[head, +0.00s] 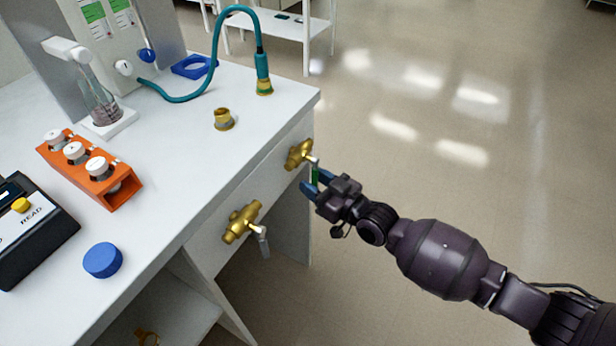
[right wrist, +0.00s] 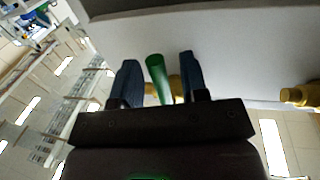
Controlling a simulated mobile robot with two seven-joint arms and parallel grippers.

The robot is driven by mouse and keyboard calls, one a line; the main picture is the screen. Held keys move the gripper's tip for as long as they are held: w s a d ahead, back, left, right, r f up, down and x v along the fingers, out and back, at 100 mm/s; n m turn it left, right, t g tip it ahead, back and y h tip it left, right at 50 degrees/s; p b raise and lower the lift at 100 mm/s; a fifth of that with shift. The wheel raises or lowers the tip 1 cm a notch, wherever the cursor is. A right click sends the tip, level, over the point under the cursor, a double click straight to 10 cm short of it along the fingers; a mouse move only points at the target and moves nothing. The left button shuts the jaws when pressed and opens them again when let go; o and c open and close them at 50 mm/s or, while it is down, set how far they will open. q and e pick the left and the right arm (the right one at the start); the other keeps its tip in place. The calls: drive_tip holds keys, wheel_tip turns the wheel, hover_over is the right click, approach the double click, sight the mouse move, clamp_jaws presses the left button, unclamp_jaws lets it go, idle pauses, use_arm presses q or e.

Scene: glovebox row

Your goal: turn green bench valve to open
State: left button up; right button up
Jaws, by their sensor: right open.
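The green bench valve has a brass body (head: 298,153) on the front panel of the white bench, near its far right corner. Its green handle (head: 315,175) hangs down from the valve. My right gripper (head: 316,184) is at the handle, open, with its blue fingers on either side of it. In the right wrist view the green handle (right wrist: 156,76) stands between the two fingers, with a gap to each, and part of the brass body (right wrist: 176,88) shows behind. My left gripper is not in view.
A second brass valve (head: 240,222) with a pale grey handle (head: 263,241) is on the same panel, nearer. On the bench top (head: 180,175) are an orange vial rack (head: 120,190), a brass fitting (head: 224,120) and a teal hose (head: 214,62). Floor to the right is clear.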

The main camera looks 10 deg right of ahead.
drive_tip(key=shift+x, duration=1.1)
drive_tip(key=shift+c, duration=0.5)
clamp_jaws()
